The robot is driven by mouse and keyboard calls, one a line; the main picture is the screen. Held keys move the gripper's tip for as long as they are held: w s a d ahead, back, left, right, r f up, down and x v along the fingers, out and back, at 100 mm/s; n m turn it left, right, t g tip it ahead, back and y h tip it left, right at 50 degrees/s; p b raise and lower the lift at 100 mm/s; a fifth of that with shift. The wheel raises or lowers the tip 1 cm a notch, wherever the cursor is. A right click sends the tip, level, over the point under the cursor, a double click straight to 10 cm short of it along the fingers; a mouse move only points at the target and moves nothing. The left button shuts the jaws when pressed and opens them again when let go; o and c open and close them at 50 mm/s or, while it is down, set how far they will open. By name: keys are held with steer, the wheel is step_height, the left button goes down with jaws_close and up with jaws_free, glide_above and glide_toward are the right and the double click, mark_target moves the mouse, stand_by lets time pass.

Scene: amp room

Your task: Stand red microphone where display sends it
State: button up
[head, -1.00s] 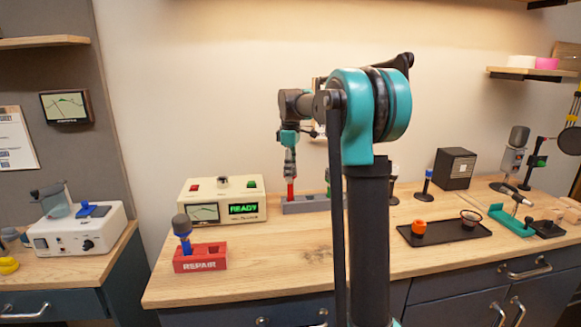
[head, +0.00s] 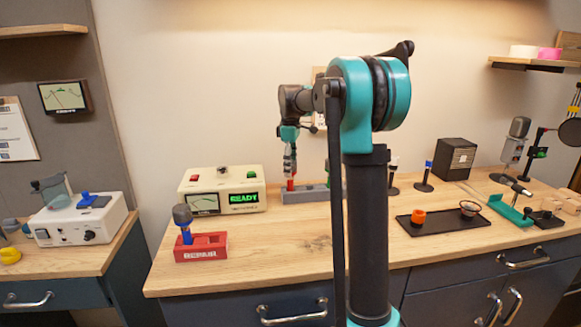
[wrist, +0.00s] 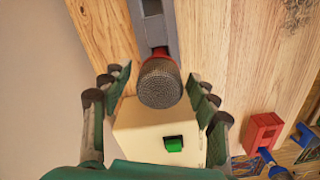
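The red microphone (wrist: 159,84), with a dark mesh head and red collar, stands in a slot of the grey rack (wrist: 153,10). In the head view its red body (head: 291,185) shows just below my gripper (head: 290,166), above the left end of the rack (head: 304,196). In the wrist view my gripper (wrist: 157,83) is open, with a finger on each side of the mesh head and gaps visible. The cream tester (head: 222,182) carries a display (head: 244,198) with green text reading READY. A red block (head: 201,247), labelled REPAIR, holds a blue microphone (head: 184,224).
A black tray (head: 445,228) with an orange cup lies right of my arm. Blue-topped (head: 425,177) and white-topped (head: 393,176) stands, a black speaker box (head: 456,159) and a teal holder (head: 509,210) are farther right. The front middle of the bench is clear.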

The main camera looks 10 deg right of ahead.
step_height(320, 180, up, 12)
stand_by(0.8)
steer(key=shift+s, duration=0.1)
